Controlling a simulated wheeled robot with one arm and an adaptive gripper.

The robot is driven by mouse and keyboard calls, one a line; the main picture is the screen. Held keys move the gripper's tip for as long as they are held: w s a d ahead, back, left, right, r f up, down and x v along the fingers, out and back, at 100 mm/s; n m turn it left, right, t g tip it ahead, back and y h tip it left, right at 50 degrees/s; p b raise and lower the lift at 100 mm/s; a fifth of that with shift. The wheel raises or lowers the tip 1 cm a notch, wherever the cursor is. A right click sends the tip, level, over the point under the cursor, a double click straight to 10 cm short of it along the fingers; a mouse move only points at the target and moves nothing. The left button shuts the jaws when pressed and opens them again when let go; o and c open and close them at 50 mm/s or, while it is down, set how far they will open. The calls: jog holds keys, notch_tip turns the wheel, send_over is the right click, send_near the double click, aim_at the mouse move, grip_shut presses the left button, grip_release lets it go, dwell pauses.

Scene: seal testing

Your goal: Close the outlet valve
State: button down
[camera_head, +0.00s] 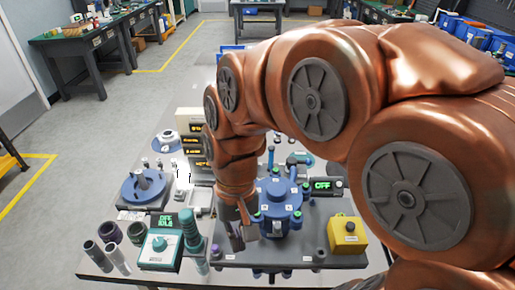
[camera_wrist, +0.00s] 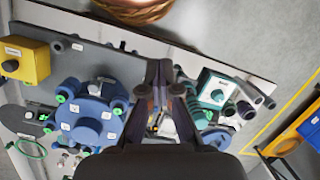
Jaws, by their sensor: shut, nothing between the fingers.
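My gripper (camera_head: 240,234) points down at the left side of the blue round test fixture (camera_head: 279,196), its fingers shut and empty. In the wrist view, the dark fingers of my gripper (camera_wrist: 164,72) meet between the blue fixture (camera_wrist: 90,121) and a teal box with a dial (camera_wrist: 214,92). The fixture has several blue knobs and green-marked fittings around its rim. I cannot tell which of these is the outlet valve, or whether it is open. My gripper and arm hide part of the fixture's left side in the head view.
A yellow box with a black button (camera_head: 348,236) stands right of the fixture. A display reading OFF (camera_head: 322,185) is behind it. Left are a teal dial box (camera_head: 159,249), a stacked teal cylinder (camera_head: 190,231), dark cylinders (camera_head: 112,234) and a blue round stand (camera_head: 143,187).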

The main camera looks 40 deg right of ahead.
jog(key=w+d+m+t+y, duration=0.1)
jog(key=w+d+m+y, duration=0.1)
jog(key=w+d+m, duration=0.35)
jog(key=w+d+r+m+t+y, duration=0.1)
jog(key=w+d+m, duration=0.1)
jog(key=w, duration=0.7)
jog(key=w+d+m+y, duration=0.2)
jog(key=w+d+m, duration=0.2)
jog(key=w, duration=0.4)
jog(key=w+d+f+m+t, duration=0.1)
jog(key=w+d+f+m, duration=0.1)
jog(key=d, duration=0.7)
jog(key=w+d+f+m+t+b, duration=0.1)
jog(key=w+d+f+m+t, duration=0.1)
jog(key=d+m, duration=0.3)
jog(key=w+d+f+m+t, duration=0.1)
jog(key=d+f+m, duration=0.2)
jog(key=d, duration=1)
jog(key=shift+w+f+m+t, duration=0.25)
jog(key=shift+w+m+t, duration=0.15)
jog(key=shift+m, duration=0.05)
jog(key=p+x, duration=0.1)
jog(key=x, duration=0.5)
jog(key=w+a+r+p+x, duration=0.1)
jog(key=x, duration=0.6)
jog(key=shift+a+r+p, duration=0.3)
jog(key=shift+a+p, duration=0.05)
